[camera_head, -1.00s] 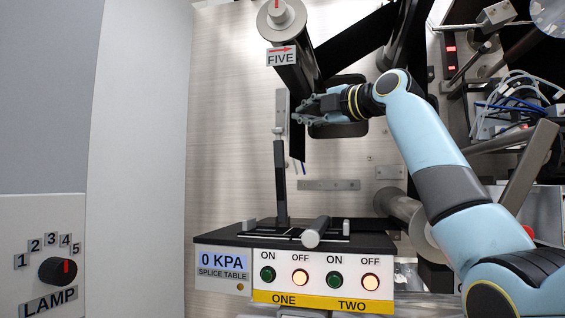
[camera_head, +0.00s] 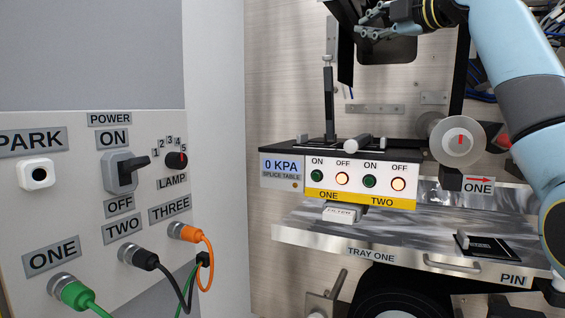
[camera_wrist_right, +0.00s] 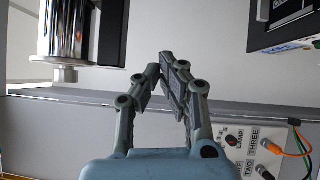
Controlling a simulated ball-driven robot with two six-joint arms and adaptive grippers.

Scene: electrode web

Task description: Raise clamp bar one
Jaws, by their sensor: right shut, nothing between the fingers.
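The splice table (camera_head: 290,151) has a dark top and a front panel reading 0 KPA. A slim dark bar (camera_head: 328,100) stands upright at its left side, above the ONE label (camera_head: 328,194). A second, light rod end (camera_head: 350,144) lies low on the top, pointing toward me. Which bar is clamp bar one is not labelled on the bars. My right gripper (camera_head: 362,24) is shut and empty, up by the black web (camera_head: 346,50), above and right of the upright bar. In the right wrist view, its fingers (camera_wrist_right: 158,64) touch nothing. My left gripper is out of view.
Both OFF buttons (camera_head: 342,178) glow; the green ON buttons (camera_head: 316,177) look dark. Tray one (camera_head: 310,232) juts out below, with a roller (camera_head: 458,140) at right. A switch panel (camera_head: 60,215) with plugged cables stands at left.

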